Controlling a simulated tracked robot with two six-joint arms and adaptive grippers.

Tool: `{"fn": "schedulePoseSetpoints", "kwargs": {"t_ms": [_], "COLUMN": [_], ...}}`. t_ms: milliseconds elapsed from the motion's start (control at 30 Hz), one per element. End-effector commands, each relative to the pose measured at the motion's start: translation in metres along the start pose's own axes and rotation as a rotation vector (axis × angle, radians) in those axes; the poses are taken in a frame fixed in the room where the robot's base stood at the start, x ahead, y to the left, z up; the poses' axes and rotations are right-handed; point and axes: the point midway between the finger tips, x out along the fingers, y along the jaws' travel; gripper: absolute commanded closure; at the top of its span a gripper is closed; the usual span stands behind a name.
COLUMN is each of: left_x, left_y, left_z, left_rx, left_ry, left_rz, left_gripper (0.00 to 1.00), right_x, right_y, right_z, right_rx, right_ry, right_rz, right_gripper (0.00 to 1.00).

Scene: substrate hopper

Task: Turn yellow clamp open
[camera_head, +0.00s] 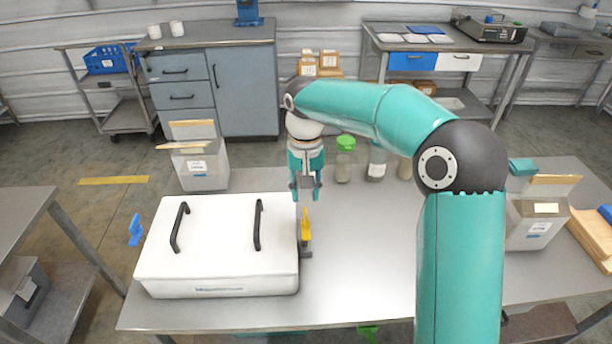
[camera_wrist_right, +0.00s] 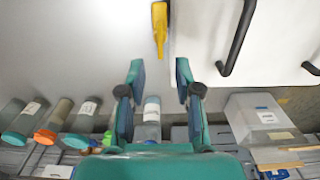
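The yellow clamp (camera_head: 305,226) stands upright at the right side of the white lidded box (camera_head: 218,270), on a dark bracket. In the right wrist view the yellow clamp (camera_wrist_right: 160,28) lies ahead of the fingertips, roughly between their lines. My right gripper (camera_head: 306,193) is open and empty, above and behind the clamp, apart from it. Its two spread fingers also show in the right wrist view (camera_wrist_right: 160,75). A blue clamp (camera_head: 135,230) sits at the box's left side. My left gripper is not in view.
Several jars, one with a green lid (camera_head: 345,143), stand behind on the table. Grey containers stand at left (camera_head: 203,170) and right (camera_head: 530,225). The table right of the clamp is clear.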

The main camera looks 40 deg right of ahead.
Motion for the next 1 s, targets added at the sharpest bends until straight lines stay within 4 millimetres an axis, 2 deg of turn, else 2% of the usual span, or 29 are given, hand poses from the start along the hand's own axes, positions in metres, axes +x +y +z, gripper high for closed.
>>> {"fn": "schedulePoseSetpoints", "kwargs": {"t_ms": [100,300,1000], "left_x": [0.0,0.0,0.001], "left_y": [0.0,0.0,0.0], "left_z": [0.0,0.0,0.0], "left_rx": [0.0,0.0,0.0], "left_ry": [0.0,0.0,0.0], "left_rz": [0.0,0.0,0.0], "left_gripper": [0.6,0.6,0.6], "right_x": [-0.021,-0.04,-0.043], "right_y": [-0.001,0.0,-0.001], "right_z": [-0.001,0.0,0.0], "right_rx": [-0.001,0.0,-0.003], "right_ry": [0.003,0.001,-0.001], "right_rz": [-0.002,-0.001,0.001], "right_gripper": [0.67,0.67,0.67]}}
